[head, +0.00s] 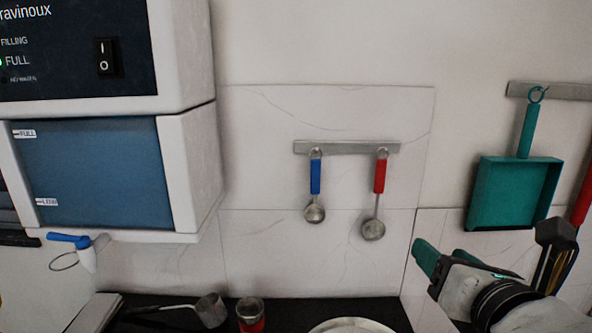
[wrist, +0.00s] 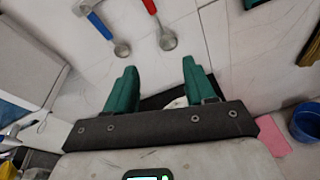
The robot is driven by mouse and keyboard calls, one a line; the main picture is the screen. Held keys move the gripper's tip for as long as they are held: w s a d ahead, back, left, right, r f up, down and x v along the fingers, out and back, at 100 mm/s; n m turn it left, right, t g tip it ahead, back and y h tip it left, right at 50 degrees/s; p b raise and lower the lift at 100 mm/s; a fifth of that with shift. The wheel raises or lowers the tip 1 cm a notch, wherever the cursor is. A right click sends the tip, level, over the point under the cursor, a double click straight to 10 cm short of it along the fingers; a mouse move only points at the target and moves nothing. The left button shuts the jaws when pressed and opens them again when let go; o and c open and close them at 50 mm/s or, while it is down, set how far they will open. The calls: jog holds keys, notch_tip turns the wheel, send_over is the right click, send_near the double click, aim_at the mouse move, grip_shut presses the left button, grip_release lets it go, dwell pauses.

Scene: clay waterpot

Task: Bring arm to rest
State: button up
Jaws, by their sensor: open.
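My gripper (head: 450,268) is at the lower right of the head view, in front of the tiled wall and below the teal dustpan. In the wrist view my gripper (wrist: 158,72) shows two green fingers spread apart with nothing between them. Its fingers point toward the wall. Part of my arm shows at the lower right corner of the head view; the rest of it is out of view.
A blue-handled ladle (head: 315,185) and a red-handled ladle (head: 379,195) hang on the wall. A teal dustpan (head: 513,193) hangs at right. A white dispenser (head: 190,160) stands at left. The dark counter holds a metal ladle (head: 209,309), red can (head: 251,317) and pale dish (head: 350,326).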

jog(key=s+d+f+m+g, duration=0.1)
jog(key=s+f+m+g, duration=0.3)
jog(key=f+m, duration=0.7)
jog(key=s+d+f+m+g, duration=0.1)
jog(key=s+f+m+g, duration=0.25)
jog(key=f+m, duration=0.7)
jog(key=s+d+f+m+g, duration=0.2)
jog(key=s+f+m, duration=0.4)
jog(key=s+f, duration=0.4)
jog(key=s+d+f+m+g, duration=0.3)
jog(key=s+f+m+g, duration=0.2)
jog(key=s+f, duration=0.5)
jog(key=shift+s+d+m, duration=0.2)
jog(key=shift+s+m, duration=0.15)
jog(key=shift+s, duration=0.2)
jog(key=shift+a+f, duration=0.1)
